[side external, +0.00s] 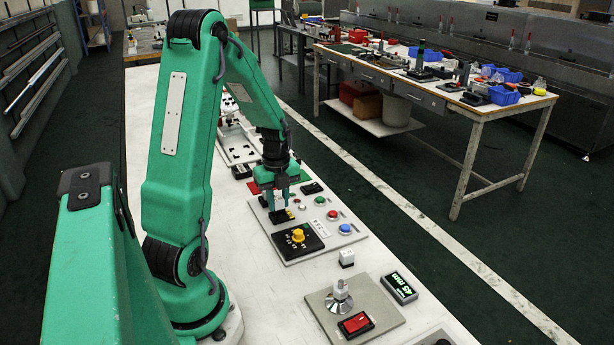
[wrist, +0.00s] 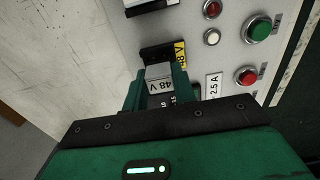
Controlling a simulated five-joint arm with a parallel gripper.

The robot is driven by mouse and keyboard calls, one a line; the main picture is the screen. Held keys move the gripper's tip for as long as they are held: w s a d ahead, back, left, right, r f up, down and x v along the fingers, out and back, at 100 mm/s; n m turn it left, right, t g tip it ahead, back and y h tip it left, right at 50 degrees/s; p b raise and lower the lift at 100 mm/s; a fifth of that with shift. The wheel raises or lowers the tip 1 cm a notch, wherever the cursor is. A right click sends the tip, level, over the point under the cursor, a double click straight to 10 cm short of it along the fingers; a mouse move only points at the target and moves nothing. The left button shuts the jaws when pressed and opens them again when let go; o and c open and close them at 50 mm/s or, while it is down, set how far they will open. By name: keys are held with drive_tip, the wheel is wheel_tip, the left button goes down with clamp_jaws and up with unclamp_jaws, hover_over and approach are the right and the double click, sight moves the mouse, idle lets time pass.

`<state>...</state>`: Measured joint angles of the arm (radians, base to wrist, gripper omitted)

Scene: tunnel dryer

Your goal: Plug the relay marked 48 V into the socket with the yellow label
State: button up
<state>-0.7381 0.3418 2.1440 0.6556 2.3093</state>
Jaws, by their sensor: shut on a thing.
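In the wrist view my gripper (wrist: 160,73) is shut on a pale relay (wrist: 159,86) whose face reads 48 V. The black socket (wrist: 155,52) with the yellow label (wrist: 181,54) lies just beyond the relay and is partly hidden by it. I cannot tell whether the relay is in the socket or just above it. In the side external view my gripper (side external: 277,204) points down over the panel. The yellow label (side external: 289,214) shows beside the fingers, and the dark socket is mostly hidden under them.
The panel (side external: 318,223) carries colored buttons and a yellow knob on a black dial plate (side external: 298,239). A small white block (side external: 346,258) stands on the table nearby. The left table surface is clear.

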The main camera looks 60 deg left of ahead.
sight(278, 199)
drive_tip(key=shift+f, duration=0.95)
idle(0.7)
drive_tip(key=o, duration=1)
drive_tip(key=shift+r, duration=3.9)
